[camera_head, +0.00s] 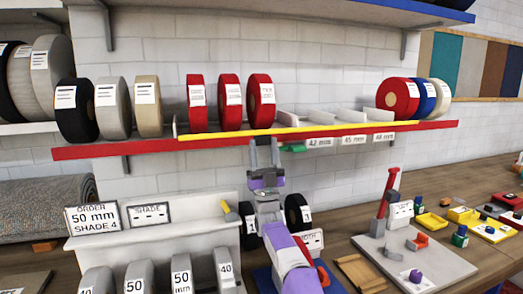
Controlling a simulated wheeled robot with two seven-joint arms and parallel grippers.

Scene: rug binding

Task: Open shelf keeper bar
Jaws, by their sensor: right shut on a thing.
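The yellow keeper bar (345,128) runs along the front edge of the red shelf (120,146), in front of several rolls and the white dividers. Three red rolls (230,103) stand behind the bar, left of and above the gripper. A red roll (397,97), a blue roll and a cream roll stand at its right end. My left gripper is not in view.
A small green piece (292,147) and size labels (353,140) sit under the bar, right of the gripper. Below are an order sign (92,217), a light rack with grey rolls (181,275), and a grey board with a red-handled tool (388,190).

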